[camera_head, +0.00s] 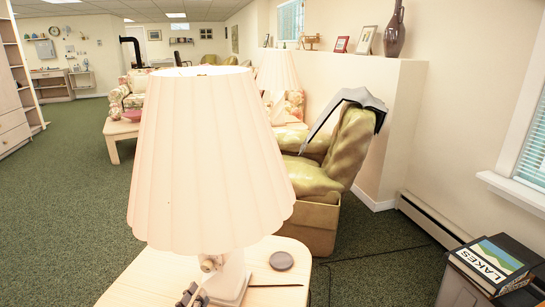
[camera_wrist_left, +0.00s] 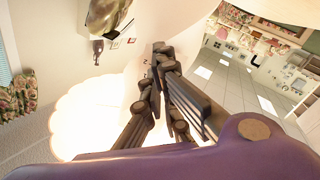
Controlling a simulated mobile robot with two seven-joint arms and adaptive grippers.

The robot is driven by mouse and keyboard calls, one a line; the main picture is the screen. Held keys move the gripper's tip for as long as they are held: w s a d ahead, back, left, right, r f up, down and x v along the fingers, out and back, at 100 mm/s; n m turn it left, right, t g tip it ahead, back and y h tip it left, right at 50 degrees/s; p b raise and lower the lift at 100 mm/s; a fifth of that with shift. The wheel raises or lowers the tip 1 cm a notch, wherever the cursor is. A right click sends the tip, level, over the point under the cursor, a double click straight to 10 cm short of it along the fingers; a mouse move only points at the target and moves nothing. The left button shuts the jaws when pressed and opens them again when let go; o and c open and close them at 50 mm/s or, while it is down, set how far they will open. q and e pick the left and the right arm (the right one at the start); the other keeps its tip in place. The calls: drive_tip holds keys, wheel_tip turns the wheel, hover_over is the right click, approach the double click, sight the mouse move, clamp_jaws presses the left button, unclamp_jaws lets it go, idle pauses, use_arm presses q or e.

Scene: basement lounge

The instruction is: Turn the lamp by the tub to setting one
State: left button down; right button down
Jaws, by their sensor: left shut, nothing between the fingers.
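The lamp has a large pleated cream shade (camera_head: 210,160) and a white base (camera_head: 232,280). It stands on a pale wooden side table (camera_head: 140,285). A small knob-like part (camera_head: 208,263) shows just below the shade. My left gripper (camera_head: 190,295) is at the bottom edge of the head view, left of the lamp base, with its dark fingers shut and empty. In the left wrist view the fingers (camera_wrist_left: 156,76) point toward the pale lamp, and the bright shade (camera_wrist_left: 80,120) fills the lower left. I cannot tell whether they touch the knob. My right gripper is out of view. No bathtub shows.
A green armchair (camera_head: 310,180) with a grey angular object stands behind. Books (camera_head: 490,262) are at the lower right. Green carpet (camera_head: 60,190) is open at left.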

sight(207, 266)
use_arm(q)
drive_tip(key=shift+b+x, duration=0.45)
drive_tip(key=shift+x, duration=2.1)
drive_tip(key=shift+w+r+p, duration=0.15)
drive_tip(key=shift+r+p, duration=0.25)
drive_tip(key=shift+p, duration=0.1)
drive_tip(key=shift+d+r+p, duration=0.1)
drive_tip(key=shift+p, duration=0.4)
drive_tip(key=shift+d+r+p, duration=0.1)
drive_tip(key=shift+d+p, duration=0.15)
drive_tip(key=shift+p, duration=0.55)
